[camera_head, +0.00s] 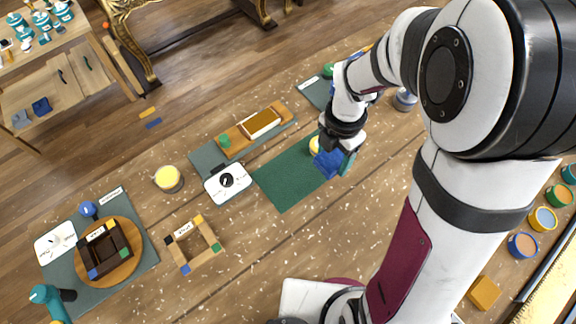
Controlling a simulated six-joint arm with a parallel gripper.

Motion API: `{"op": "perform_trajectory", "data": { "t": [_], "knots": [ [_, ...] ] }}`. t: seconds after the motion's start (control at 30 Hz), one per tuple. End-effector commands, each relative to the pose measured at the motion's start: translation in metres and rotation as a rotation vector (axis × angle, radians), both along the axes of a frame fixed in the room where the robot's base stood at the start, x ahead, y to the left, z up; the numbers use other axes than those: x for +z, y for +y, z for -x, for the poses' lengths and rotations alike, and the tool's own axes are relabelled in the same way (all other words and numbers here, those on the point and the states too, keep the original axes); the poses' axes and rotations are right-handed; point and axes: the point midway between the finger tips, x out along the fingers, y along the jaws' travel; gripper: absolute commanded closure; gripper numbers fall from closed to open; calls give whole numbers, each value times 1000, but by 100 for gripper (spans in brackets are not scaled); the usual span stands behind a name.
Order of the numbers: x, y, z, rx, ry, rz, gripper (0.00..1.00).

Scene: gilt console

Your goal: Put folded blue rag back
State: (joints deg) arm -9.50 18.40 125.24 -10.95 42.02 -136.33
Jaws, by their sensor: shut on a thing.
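My gripper (338,158) is in the middle right, over the right end of a dark green mat (285,183). It is shut on a folded blue rag (327,164), which hangs at its tip. I cannot tell whether the rag touches the mat. My wrist hides part of the area behind it. A small blue folded piece (41,106) and a grey one (20,120) lie on the low wooden cabinet at the left.
A yellow-topped tin (168,178) stands left of a white dial box (228,183). A square wooden frame (194,244) lies at the front. A round wooden board (130,260) sits on a grey mat. Open tins (523,245) line the right edge.

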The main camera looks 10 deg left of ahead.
Motion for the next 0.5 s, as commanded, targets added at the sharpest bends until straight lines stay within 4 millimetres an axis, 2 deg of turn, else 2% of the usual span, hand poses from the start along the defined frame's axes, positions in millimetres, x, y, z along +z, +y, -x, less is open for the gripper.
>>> {"op": "perform_trajectory", "data": {
  "t": [0.1, 0.23, 0.33, 0.43, 0.5],
  "knots": [
    [-24, 39, -3, 10, 6, 1, 92],
    [-45, 75, -7, 7, 4, 1, 92],
    [-55, 91, -10, 3, 4, 1, 92],
    [-67, 97, -10, 0, 4, 1, 92],
    [-83, 97, -10, -1, 7, 1, 92]
  ]
}}
